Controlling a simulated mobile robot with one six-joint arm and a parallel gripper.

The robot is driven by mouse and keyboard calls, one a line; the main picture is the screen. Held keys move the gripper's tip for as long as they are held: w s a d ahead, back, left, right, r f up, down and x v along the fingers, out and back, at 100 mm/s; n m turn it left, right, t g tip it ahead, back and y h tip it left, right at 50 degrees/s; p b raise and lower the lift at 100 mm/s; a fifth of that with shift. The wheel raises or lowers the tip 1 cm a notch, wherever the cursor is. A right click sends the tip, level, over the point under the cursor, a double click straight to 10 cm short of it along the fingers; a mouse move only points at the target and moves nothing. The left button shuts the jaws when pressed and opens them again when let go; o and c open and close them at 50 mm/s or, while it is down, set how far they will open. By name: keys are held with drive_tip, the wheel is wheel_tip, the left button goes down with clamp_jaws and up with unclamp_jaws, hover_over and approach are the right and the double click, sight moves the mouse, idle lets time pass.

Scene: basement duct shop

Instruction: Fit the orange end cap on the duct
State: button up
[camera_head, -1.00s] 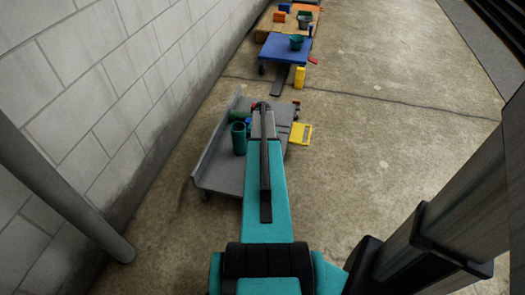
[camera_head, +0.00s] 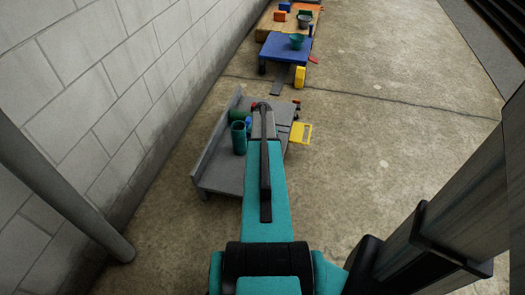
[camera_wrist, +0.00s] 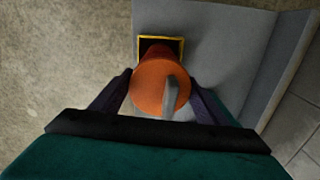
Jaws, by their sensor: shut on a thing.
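In the wrist view, my gripper (camera_wrist: 160,92) is shut on a round orange piece (camera_wrist: 150,88), the end cap by its colour. A grey tab stands out across its face. Beyond it, a dark square opening with a yellow rim (camera_wrist: 181,42) sits over the grey surface. The orange piece overlaps its near side in the picture; I cannot tell whether they touch. In the head view my arm hides the gripper and the cap. A green open-topped cylinder (camera_head: 239,138) stands on the grey bench. I cannot tell which thing is the duct.
The grey bench (camera_head: 216,178) has a raised edge toward the block wall (camera_head: 120,60). A yellow piece (camera_head: 301,133) shows at its right side. Farther off are a yellow block (camera_head: 300,76) and a blue table (camera_head: 278,50) with a green bowl (camera_head: 297,40). The floor at right is clear.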

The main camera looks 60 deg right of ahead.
drive_tip(key=shift+f, duration=0.35)
drive_tip(key=o, duration=0.8)
drive_tip(key=shift+c, duration=0.2)
drive_tip(key=shift+r, duration=0.1)
drive_tip(key=shift+r+p, duration=3.05)
drive_tip(key=shift+r, duration=2.4)
